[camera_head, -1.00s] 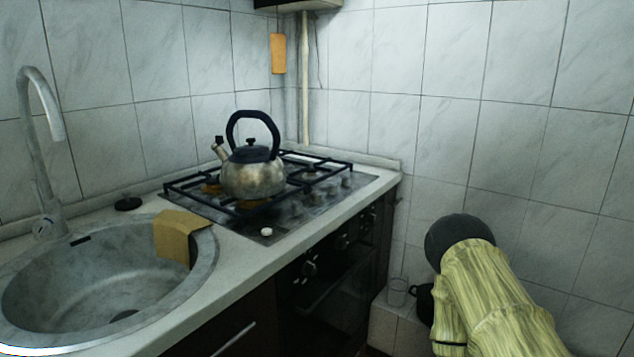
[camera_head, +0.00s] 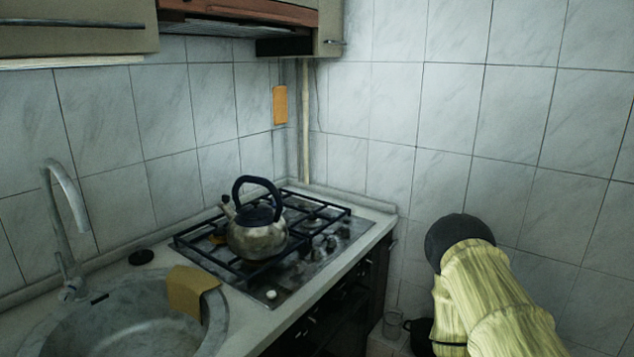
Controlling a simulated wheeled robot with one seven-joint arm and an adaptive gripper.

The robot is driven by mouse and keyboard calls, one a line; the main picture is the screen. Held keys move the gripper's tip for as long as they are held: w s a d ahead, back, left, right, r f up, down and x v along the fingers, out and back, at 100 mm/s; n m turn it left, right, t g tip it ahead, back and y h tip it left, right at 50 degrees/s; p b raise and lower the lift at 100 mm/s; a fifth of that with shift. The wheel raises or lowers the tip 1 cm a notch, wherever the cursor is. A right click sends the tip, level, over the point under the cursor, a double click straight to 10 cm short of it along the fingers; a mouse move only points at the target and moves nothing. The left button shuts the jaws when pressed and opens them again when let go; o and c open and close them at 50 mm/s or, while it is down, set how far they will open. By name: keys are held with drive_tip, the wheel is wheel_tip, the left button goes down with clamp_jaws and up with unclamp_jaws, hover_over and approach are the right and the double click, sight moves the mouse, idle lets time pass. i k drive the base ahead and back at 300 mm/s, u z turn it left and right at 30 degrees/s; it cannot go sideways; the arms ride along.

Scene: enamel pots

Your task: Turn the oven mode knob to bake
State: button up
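The oven (camera_head: 330,322) is a dark front under the counter, below the gas hob. Small knobs show dimly along its top edge, seen at a steep angle; I cannot tell which one is the mode knob or how it is set. My arm, in a yellow-green sleeve with a dark round joint, stands at the lower right, apart from the oven. My gripper is not in view.
A metal kettle (camera_head: 257,238) stands on the hob (camera_head: 330,240). A sink (camera_head: 120,325) with a brown cloth (camera_head: 190,291) over its rim is at the left. A glass (camera_head: 393,324) and a dark pot (camera_head: 420,335) are low beside the oven. Cupboards (camera_head: 75,30) hang above.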

sight(339, 295)
drive_tip(key=z, duration=0.05)
drive_tip(key=k, duration=0.6)
drive_tip(key=z, duration=0.55)
drive_tip(key=i, duration=1.05)
drive_tip(key=u, duration=0.6)
